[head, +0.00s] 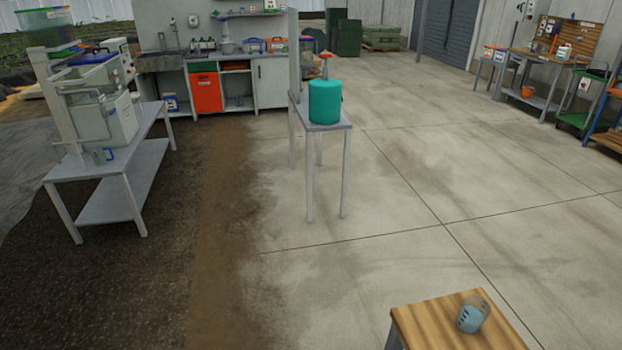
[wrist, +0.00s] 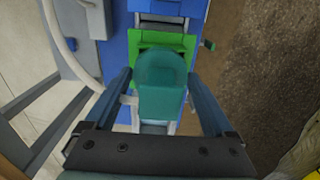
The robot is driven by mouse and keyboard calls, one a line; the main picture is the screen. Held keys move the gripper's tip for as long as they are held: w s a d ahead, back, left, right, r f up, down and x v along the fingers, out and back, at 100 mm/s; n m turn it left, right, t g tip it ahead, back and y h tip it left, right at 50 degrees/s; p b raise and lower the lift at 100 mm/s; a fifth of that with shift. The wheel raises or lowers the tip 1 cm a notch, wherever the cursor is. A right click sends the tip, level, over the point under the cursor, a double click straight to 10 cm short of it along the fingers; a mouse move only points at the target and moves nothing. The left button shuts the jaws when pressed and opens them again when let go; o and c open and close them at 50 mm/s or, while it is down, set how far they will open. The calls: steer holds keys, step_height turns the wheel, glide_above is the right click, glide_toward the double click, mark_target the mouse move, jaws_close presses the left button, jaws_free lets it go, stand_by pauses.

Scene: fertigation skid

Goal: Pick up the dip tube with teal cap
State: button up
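My gripper (wrist: 160,78) shows only in the wrist view, with its two dark blue fingers spread wide apart. A teal, round-topped thing (wrist: 161,85) lies in line with the space between the fingers, with gaps at its sides; I cannot tell its depth or whether it is the teal cap. In the head view a large teal cylinder (head: 325,102) stands upright on a narrow grey table (head: 338,127), with an orange-topped piece above it. I cannot make out a dip tube for certain in either view.
A grey bench (head: 110,172) with white tanks stands at the left. A wooden-topped table (head: 430,325) with a small grey-blue cup (head: 472,315) is at the lower right. Cabinets (head: 272,85) line the back. The concrete floor (head: 390,225) in the middle is clear.

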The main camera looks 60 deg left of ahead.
steer(key=c, duration=0.7)
jaws_close()
steer(key=shift+r, duration=0.1)
